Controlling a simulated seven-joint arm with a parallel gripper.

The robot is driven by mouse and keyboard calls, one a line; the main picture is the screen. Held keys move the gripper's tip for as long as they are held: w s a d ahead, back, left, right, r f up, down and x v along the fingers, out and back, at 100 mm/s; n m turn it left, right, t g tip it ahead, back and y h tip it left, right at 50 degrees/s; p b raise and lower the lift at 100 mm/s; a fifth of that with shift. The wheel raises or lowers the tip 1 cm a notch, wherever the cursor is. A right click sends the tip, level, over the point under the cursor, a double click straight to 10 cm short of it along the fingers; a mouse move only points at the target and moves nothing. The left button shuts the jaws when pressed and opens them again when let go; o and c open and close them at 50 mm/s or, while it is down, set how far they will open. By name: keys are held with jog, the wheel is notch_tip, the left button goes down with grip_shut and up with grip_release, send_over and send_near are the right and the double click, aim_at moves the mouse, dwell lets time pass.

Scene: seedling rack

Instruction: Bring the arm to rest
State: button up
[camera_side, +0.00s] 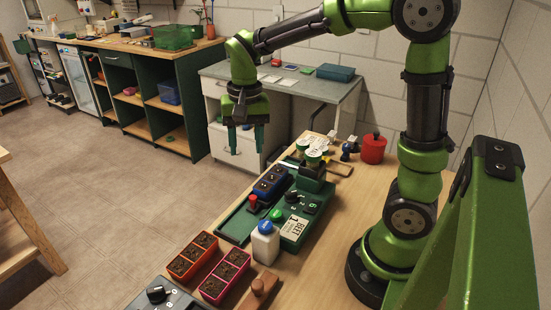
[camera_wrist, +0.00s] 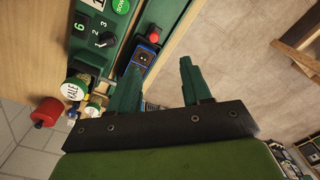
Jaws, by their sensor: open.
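My gripper (camera_side: 246,139) hangs from the green arm in the side view, fingers pointing down. It is open and empty, raised in the air past the far left part of the wooden table. In the wrist view, the two dark green fingers (camera_wrist: 170,88) stand apart with nothing between them. The green seedling machine (camera_side: 290,228) lies below and to the right of it in the side view. A blue tray of soil cells (camera_side: 271,183) sits in its track and also shows in the wrist view (camera_wrist: 146,50), partly behind a finger.
An orange tray (camera_side: 193,257) and a pink tray (camera_side: 225,277) stand at the table's front. A white bottle with a blue cap (camera_side: 265,246) stands beside the machine. A red pot (camera_side: 373,150) and a round-labelled dispenser (camera_side: 315,155) stand further back. Open floor lies left.

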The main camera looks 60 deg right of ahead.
jog(key=s+a+r+n+t+y, duration=0.1)
jog(key=s+a+r+n+t, duration=0.1)
jog(key=s, duration=0.4)
jog(key=s+a+r+n+t, duration=0.2)
jog(key=s+r+n+t, duration=0.1)
jog(key=s+n+t, duration=0.1)
jog(key=shift+s+a+t+y, duration=0.35)
jog(key=shift+s+t+y, duration=0.05)
jog(key=shift+s, duration=0.5)
